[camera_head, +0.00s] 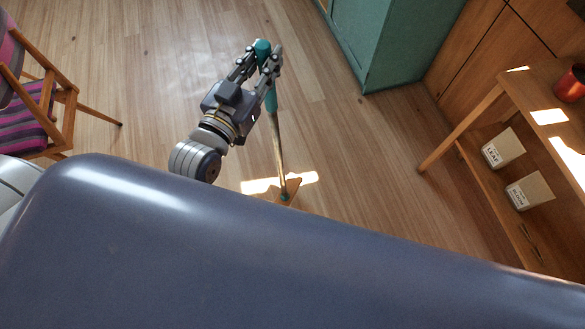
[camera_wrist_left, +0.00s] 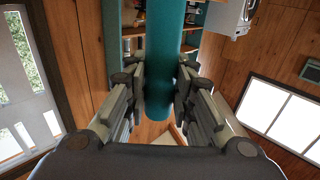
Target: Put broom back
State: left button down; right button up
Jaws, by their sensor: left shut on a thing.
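The broom (camera_head: 278,145) stands nearly upright above the floor, with a teal grip at its top and a wooden stick below. Its lower end shows near the sunlit patch, partly hidden by my own body. My left gripper (camera_head: 266,60) is shut on the teal grip near the top. In the left wrist view, the teal handle (camera_wrist_left: 165,60) runs between the two fingers of my left gripper (camera_wrist_left: 160,95). My right gripper is not in view.
A teal cabinet (camera_head: 385,40) stands at the back right. A wooden shelf table (camera_head: 540,75) at the right holds a red pot (camera_head: 571,84) and white boxes (camera_head: 503,149). A wooden chair (camera_head: 62,97) with a striped seat is at the left. The wooden floor (camera_head: 170,60) between is clear.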

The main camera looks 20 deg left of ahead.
pick_arm(q)
jog(key=w+a+f+b, duration=0.1)
jog(key=w+f, duration=0.1)
jog(key=w, duration=0.9)
jog(key=w+a+f+b, duration=0.1)
jog(key=w+f, duration=0.2)
jog(key=w, duration=0.7)
jog(key=shift+w+m+h, duration=0.3)
jog(key=shift+w, duration=0.1)
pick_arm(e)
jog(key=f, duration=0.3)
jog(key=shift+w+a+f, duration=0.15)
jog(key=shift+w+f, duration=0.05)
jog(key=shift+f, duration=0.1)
pick_arm(q)
jog(key=shift+f, duration=0.1)
jog(key=shift+f, duration=0.15)
jog(key=c, duration=1.5)
grip_release()
jog(key=shift+f, duration=0.1)
jog(key=shift+o, duration=0.7)
jog(key=shift+s, duration=0.1)
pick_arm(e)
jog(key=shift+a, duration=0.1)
